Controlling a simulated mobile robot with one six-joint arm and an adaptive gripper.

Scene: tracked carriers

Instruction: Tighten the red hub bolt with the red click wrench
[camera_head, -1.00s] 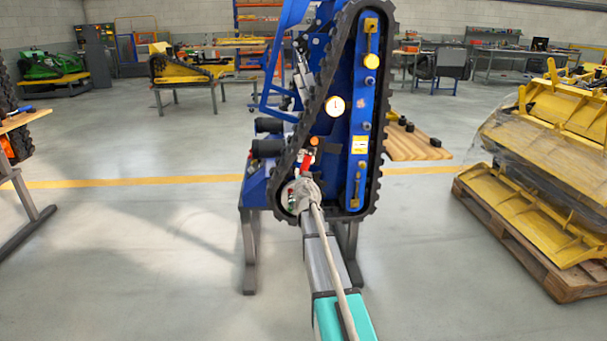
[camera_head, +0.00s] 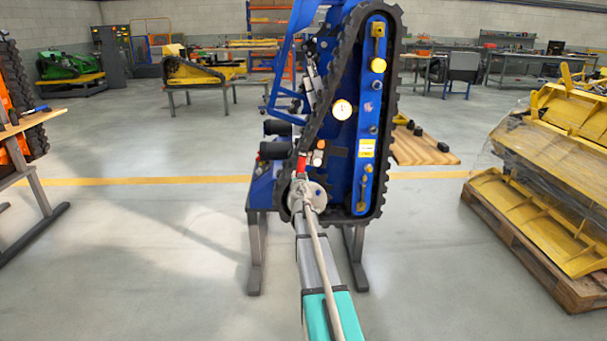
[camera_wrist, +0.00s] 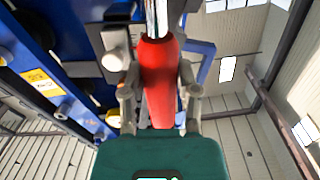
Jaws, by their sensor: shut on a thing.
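The red click wrench (camera_wrist: 160,82) is held in my gripper (camera_wrist: 158,92), whose two fingers close on either side of its red handle. Its shiny metal shaft runs up out of the wrist view, so its head is hidden there. In the head view the red handle (camera_head: 302,164) stands nearly upright above my gripper (camera_head: 302,186), in front of the lower left part of the blue tracked carrier (camera_head: 348,165). A pale round disc shows just right of my gripper. I cannot make out the red hub bolt, nor whether the wrench touches one.
A black track (camera_head: 322,105) loops around the blue carrier, which stands on grey legs (camera_head: 256,255). A pallet (camera_head: 535,255) of wrapped yellow parts stands at right. A workbench (camera_head: 28,122) stands at left. The floor between is clear.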

